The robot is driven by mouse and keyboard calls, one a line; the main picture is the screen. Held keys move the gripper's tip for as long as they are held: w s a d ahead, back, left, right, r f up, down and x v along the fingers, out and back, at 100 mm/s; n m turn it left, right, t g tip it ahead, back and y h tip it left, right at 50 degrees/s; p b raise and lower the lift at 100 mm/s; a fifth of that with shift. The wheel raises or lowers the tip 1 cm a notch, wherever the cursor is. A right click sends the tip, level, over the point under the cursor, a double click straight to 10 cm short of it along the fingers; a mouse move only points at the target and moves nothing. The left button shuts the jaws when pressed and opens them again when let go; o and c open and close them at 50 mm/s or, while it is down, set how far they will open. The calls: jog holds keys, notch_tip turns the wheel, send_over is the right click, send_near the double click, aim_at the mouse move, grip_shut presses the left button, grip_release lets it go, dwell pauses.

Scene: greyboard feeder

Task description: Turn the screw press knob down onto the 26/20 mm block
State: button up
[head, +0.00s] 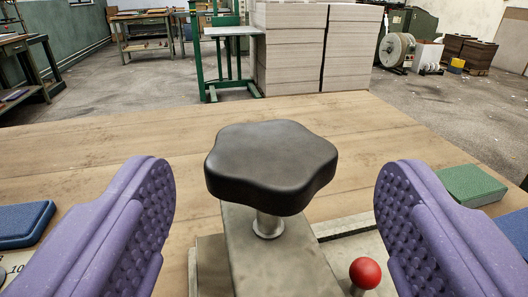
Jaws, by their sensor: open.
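The screw press knob (270,160) is black and lobed. It sits on a short metal shaft (268,225) above the press's grey metal body (265,265). My gripper (275,200) has two purple padded fingers, one on each side of the knob. The fingers are wide open, with clear gaps to the knob, and hold nothing. The 26/20 mm block cannot be made out; whatever lies under the press body is hidden.
A red ball handle (365,273) stands right of the press, near my right finger. A blue block (22,224) lies at the left, a green block (470,185) at the right. The wooden tabletop (90,160) is clear behind the knob. Board stacks stand beyond.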

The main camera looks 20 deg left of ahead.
aim_at(268, 202)
jog(key=x, duration=0.4)
jog(key=shift+w+a+b, duration=0.1)
jog(key=shift+a+b, duration=0.05)
jog(key=shift+b, duration=0.25)
jog(key=shift+c, duration=0.4)
jog(key=c, duration=1)
jog(key=shift+o, duration=0.2)
